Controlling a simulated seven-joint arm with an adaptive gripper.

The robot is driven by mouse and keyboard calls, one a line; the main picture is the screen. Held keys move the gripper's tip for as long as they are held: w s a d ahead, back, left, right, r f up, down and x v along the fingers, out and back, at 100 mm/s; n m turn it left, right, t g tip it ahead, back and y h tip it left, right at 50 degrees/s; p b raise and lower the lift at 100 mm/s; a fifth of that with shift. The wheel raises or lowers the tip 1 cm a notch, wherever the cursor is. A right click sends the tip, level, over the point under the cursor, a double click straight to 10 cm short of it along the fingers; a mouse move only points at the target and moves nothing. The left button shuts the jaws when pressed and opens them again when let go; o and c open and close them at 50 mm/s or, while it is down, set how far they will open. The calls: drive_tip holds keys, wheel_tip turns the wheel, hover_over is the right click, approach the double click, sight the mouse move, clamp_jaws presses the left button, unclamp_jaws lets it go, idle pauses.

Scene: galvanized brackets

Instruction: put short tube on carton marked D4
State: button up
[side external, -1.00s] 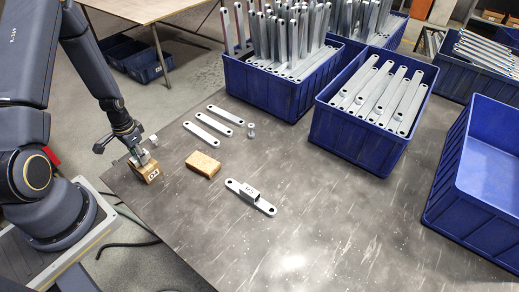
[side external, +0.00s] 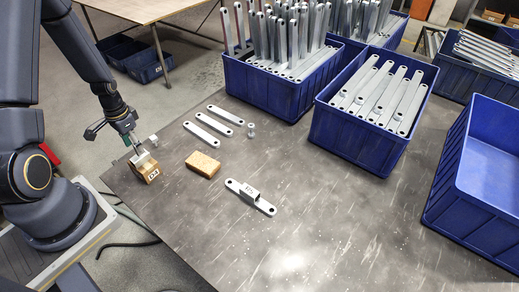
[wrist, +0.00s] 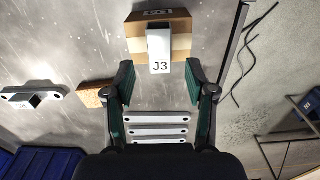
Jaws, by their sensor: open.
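The carton (side external: 152,179) is a small brown box near the table's left edge, with a white label that seems to read D4. The short tube (side external: 141,159), a light grey square piece, is on the carton. In the wrist view the tube (wrist: 158,45) shows a face marked J3. My gripper (side external: 133,143) is just above the tube and apart from it.
A tan block (side external: 203,164), several flat bars (side external: 208,132) and a bracket (side external: 264,206) with a labelled block lie right of the carton. Blue bins (side external: 355,139) stand behind; the front table is clear.

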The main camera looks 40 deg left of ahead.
sight(143, 155)
drive_tip(key=w+d+r+t, duration=0.1)
drive_tip(key=d+r, duration=0.2)
drive_tip(key=r, duration=0.4)
drive_tip(key=w+d+r+y, duration=0.1)
drive_tip(key=d+r, duration=0.2)
drive_tip(key=r, duration=0.4)
drive_tip(key=w+d+r+t, duration=0.1)
drive_tip(key=d+r, duration=0.2)
drive_tip(key=r, duration=0.4)
drive_tip(key=s+d+r+t, duration=0.1)
drive_tip(key=s+d+r, duration=0.2)
drive_tip(key=d+r, duration=0.2)
drive_tip(key=s+d+r+t+h, duration=0.1)
drive_tip(key=s+d+r+t, duration=0.1)
drive_tip(key=s+d+r, duration=0.2)
drive_tip(key=d+r, duration=0.2)
drive_tip(key=d, duration=0.2)
drive_tip(key=shift+s+t, duration=0.25)
drive_tip(key=shift+t, duration=0.05)
